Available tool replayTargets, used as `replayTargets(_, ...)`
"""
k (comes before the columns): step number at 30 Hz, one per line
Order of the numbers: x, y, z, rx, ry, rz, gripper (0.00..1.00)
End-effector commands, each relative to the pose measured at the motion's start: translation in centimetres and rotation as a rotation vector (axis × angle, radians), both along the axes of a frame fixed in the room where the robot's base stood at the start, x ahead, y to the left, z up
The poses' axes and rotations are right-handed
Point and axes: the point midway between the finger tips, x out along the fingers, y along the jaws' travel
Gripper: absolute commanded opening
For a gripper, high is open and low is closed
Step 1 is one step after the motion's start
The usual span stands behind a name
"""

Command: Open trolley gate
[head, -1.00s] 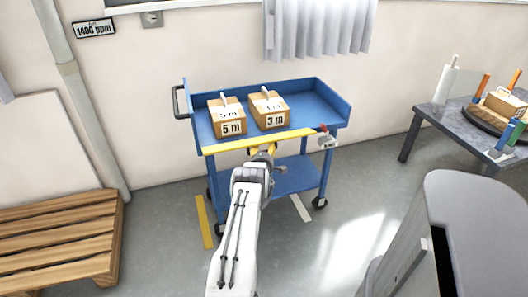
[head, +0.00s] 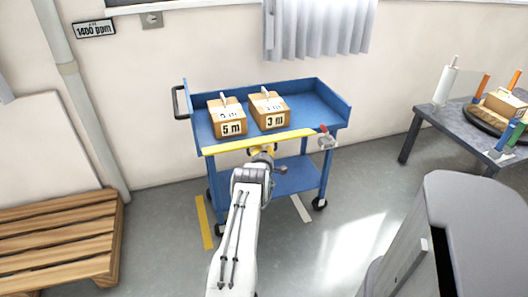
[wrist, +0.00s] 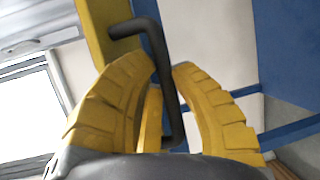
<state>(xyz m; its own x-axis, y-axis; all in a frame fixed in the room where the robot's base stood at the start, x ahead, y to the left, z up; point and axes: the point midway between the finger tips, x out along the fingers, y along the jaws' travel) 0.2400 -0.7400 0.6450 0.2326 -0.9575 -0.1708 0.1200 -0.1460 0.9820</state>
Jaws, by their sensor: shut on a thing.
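The blue trolley (head: 325,98) stands against the wall with its yellow gate (head: 230,146) along the front edge of the top tray. The gate looks upright and spans the tray's front. A red-tipped latch (head: 323,129) sits at the gate's right end. My gripper (head: 262,150) is at the middle of the gate, just in front of it. In the wrist view its yellow fingers (wrist: 165,90) are shut around the black gate handle (wrist: 160,60). The handle's lower end passes behind the fingers.
Two boxes, marked 5 m (head: 229,127) and 3 m (head: 271,122), stand in the tray behind the gate. A wooden pallet (head: 60,235) lies at the left. A grey table (head: 440,117) and a grey cabinet (head: 475,205) are at the right. Floor beside the trolley is clear.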

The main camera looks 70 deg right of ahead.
Motion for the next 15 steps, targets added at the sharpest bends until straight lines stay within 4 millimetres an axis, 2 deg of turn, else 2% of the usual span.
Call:
replayTargets(4, 0.1, -0.1, 0.3, -0.010, -0.005, 0.001, 0.00)
replayTargets(15, 0.3, -0.3, -1.2, -0.116, -0.081, -0.003, 0.00)
